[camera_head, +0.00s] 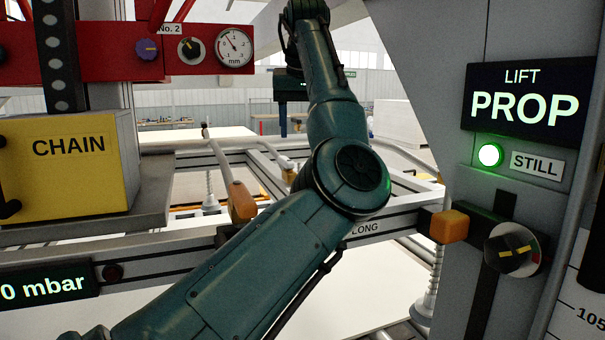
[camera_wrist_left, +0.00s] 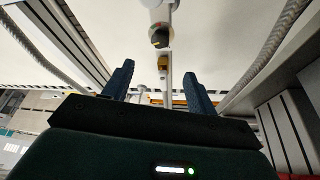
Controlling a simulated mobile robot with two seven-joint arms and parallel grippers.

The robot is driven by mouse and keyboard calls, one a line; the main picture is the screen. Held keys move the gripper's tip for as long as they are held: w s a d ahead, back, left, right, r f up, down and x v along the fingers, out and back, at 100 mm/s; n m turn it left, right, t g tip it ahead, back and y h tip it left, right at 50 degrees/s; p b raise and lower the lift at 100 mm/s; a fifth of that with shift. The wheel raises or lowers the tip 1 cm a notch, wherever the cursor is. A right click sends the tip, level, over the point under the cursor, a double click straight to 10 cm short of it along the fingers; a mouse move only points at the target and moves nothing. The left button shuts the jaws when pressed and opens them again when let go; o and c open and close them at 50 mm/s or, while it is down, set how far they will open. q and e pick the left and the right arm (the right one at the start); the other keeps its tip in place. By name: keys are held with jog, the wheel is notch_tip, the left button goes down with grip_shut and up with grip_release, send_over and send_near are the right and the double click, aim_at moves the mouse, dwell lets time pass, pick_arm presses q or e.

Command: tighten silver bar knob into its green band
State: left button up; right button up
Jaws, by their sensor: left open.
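My left gripper (camera_wrist_left: 158,69) is open, its two dark blue fingers apart with nothing between them. In the head view its dark body hangs beyond my arm with a finger (camera_head: 283,119) pointing down. A silver-rimmed knob with a dark bar and yellow marks (camera_head: 516,249) is on the right post. I cannot tell which is the silver bar knob. My right gripper is out of view.
The yellow CHAIN box (camera_head: 75,165) is at left. A PROP sign (camera_head: 527,100) hangs at right above a lit green lamp (camera_head: 489,155). Rails cross the middle.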

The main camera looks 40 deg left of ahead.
pick_arm(q)
jog(key=p+x, duration=0.1)
jog(key=x, duration=1.1)
jog(key=shift+f, duration=0.4)
jog(key=shift+c, duration=0.3)
jog(key=c, duration=0.9)
